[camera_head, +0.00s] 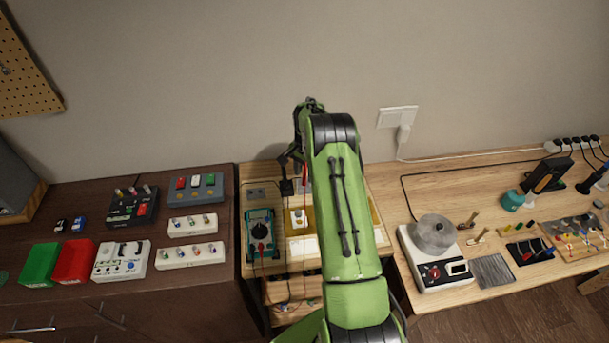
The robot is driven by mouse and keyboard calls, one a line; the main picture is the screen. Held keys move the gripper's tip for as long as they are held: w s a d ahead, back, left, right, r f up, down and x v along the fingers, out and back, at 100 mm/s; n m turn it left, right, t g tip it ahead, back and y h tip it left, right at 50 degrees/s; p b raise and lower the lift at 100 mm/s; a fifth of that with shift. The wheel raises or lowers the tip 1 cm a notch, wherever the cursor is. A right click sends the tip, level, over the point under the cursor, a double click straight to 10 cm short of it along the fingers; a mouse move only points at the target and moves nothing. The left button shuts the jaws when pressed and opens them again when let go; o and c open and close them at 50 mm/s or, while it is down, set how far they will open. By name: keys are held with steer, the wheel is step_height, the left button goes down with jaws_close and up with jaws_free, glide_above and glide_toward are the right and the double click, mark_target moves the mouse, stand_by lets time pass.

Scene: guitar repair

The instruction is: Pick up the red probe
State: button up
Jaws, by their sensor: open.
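A thin upright red piece (304,173), which looks like the red probe, shows just left of my green arm. Its lower end is hard to make out. A teal multimeter (260,236) with a dark dial lies on the small wooden bench to the left of my arm. My gripper (288,186) shows only in part, as dark pieces low at the far end of my arm, close to the red piece. It is open, and I see nothing held. My arm hides the rest of it and much of the bench.
A hot plate with a metal pot (435,233) stands on the wooden table at right. A wall outlet (398,117) is behind.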

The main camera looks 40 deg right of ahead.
jaws_close()
step_height(320, 180, up, 9)
steer(key=shift+r, duration=0.1)
steer(key=s+d+f, duration=0.2)
steer(key=d+f, duration=0.2)
steer(key=f, duration=0.1)
steer(key=shift+s+d+f+h, duration=0.2)
steer(key=shift+d+f+h, duration=0.1)
stand_by(0.4)
